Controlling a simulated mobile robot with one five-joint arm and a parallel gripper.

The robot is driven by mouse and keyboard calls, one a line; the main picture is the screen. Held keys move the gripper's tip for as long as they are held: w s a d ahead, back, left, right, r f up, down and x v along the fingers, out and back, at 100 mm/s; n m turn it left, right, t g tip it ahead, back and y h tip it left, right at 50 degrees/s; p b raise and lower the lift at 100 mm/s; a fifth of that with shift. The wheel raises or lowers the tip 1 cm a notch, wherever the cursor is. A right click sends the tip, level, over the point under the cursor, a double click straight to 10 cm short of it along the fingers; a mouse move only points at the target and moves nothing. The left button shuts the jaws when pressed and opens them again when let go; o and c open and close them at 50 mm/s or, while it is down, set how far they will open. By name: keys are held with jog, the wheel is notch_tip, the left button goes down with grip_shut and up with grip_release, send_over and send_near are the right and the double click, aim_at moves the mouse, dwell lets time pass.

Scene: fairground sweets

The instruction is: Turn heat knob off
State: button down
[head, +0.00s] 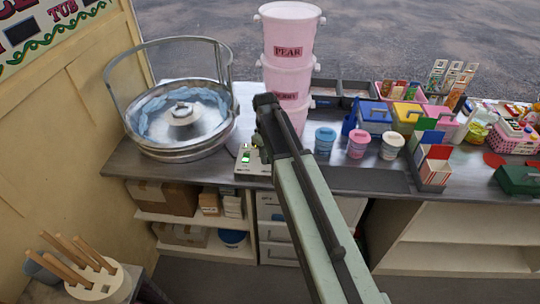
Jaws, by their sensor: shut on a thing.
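A pale control box (250,160) with a small lit green switch (246,156) sits on the counter, right of the candy floss machine (182,128). My arm reaches in from the lower right, and its dark end is over the box's right side. My gripper (260,142) is shut at the top of the box, mostly covered by my own arm. The heat knob is hidden behind it, and the fingers appear to be closed on it. I cannot see which way the knob points. Pale blue floss lies around the inside of the machine's metal bowl.
A stack of pink buckets (289,48) stands just behind my gripper. Blue, pink and cream tubs (358,146) stand to the right, with a dark mat (362,180) in front. Coloured boxes fill the counter's right side. A stick holder (92,284) is at lower left.

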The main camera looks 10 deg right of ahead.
jog(key=shift+s, duration=0.15)
dwell(0.4)
jog(key=c, duration=1)
grip_release()
jog(key=shift+r, duration=0.1)
jog(key=r+p, duration=0.8)
jog(key=shift+s+a, duration=0.1)
jog(key=shift+a, duration=0.1)
jog(key=shift+f, duration=0.15)
